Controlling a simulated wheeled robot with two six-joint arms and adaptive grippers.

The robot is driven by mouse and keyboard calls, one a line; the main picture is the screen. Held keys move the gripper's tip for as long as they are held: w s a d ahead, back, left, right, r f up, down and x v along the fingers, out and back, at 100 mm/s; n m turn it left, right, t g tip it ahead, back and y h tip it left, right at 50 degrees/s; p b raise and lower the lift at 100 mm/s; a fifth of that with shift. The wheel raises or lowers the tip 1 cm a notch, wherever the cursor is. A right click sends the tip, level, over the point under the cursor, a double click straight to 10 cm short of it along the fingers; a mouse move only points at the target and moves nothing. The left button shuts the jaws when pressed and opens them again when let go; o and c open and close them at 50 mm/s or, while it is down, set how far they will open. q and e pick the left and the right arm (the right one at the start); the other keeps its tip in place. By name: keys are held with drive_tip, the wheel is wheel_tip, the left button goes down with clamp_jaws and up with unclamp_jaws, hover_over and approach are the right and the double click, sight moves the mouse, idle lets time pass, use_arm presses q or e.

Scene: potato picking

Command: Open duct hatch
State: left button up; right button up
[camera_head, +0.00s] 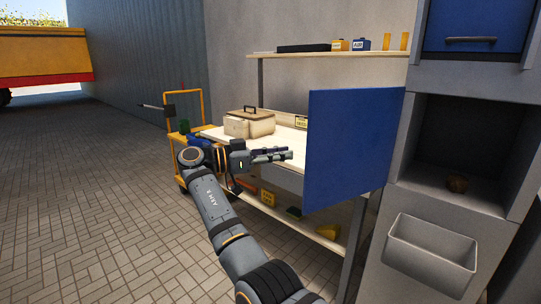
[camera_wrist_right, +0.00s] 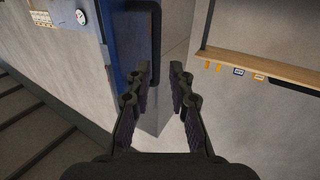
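The duct hatch is a blue panel (camera_head: 352,150) that stands swung open at the left edge of an open grey compartment (camera_head: 440,150). My right gripper (camera_head: 290,155) is left of the panel in the head view, its fingers pointing towards it. In the right wrist view the gripper (camera_wrist_right: 160,75) has its fingers apart, with nothing clearly held between them. The blue hatch (camera_wrist_right: 116,40) and its dark handle (camera_wrist_right: 155,35) lie ahead, close by the left finger; I cannot tell whether they touch. My left gripper is not in view.
A potato-like lump (camera_head: 457,184) lies in the compartment. A grey bin (camera_head: 430,248) sits below, and a second blue hatch (camera_head: 475,22) is shut above. Behind the panel is a workbench (camera_head: 290,140) with a beige case (camera_head: 250,125). A yellow trolley (camera_head: 177,150) stands left. The paved floor at left is clear.

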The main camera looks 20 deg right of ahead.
drive_tip(key=shift+w+a, duration=0.2)
drive_tip(key=shift+a, duration=1.6)
drive_tip(key=shift+f, duration=0.1)
